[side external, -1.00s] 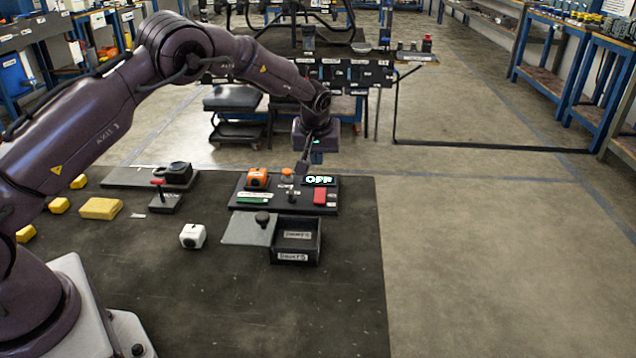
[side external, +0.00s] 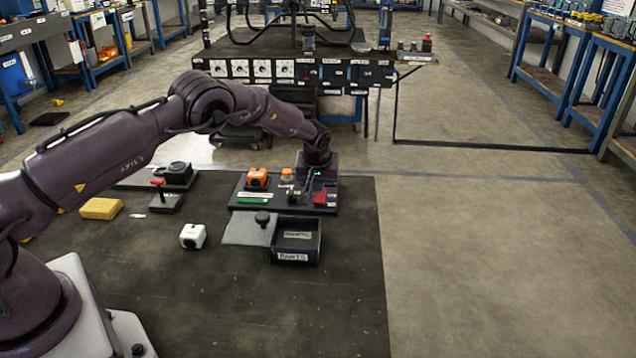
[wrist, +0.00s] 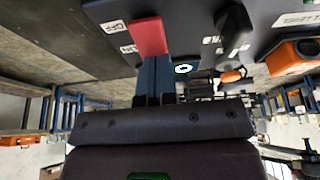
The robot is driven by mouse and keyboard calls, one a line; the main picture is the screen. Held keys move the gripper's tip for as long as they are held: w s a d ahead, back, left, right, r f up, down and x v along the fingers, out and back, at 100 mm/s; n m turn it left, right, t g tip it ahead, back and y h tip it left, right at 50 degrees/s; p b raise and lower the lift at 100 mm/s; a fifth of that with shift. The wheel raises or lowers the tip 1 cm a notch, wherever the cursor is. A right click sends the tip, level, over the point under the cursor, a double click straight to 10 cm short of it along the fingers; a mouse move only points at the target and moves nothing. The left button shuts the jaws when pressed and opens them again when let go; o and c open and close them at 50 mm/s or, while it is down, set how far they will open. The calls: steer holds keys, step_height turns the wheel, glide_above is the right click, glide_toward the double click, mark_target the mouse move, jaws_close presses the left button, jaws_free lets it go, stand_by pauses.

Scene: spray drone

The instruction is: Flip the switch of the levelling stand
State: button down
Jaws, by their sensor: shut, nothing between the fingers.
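The black panel (side external: 300,210) of the stand lies near the back edge of the mat. Its red switch (side external: 320,198) is at the panel's right end, partly covered by my gripper (side external: 312,187). In the wrist view the red switch (wrist: 148,37) sits beside OFF and ON labels. My gripper (wrist: 152,60) is shut, with its fingertips right at the switch's near end; whether they press on it I cannot tell. A lit display (wrist: 183,68) shows only in part beside the fingers. Its wording is hidden from the side by my gripper.
On the panel are an orange box (side external: 257,178), an orange button (side external: 287,172) and a black knob (wrist: 234,20). The mat's front is clear.

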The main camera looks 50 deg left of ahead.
steer(key=shift+w+a+f, duration=0.15)
steer(key=shift+f, duration=0.4)
steer(key=shift+s+d, duration=0.65)
steer(key=shift+s, duration=0.05)
steer(key=v, duration=1.4)
steer(key=shift+w+a+r, duration=0.3)
steer(key=shift+w, duration=0.05)
steer(key=shift+w+a+r, duration=0.3)
steer(key=shift+w+r, duration=0.05)
steer(key=shift+w, duration=0.15)
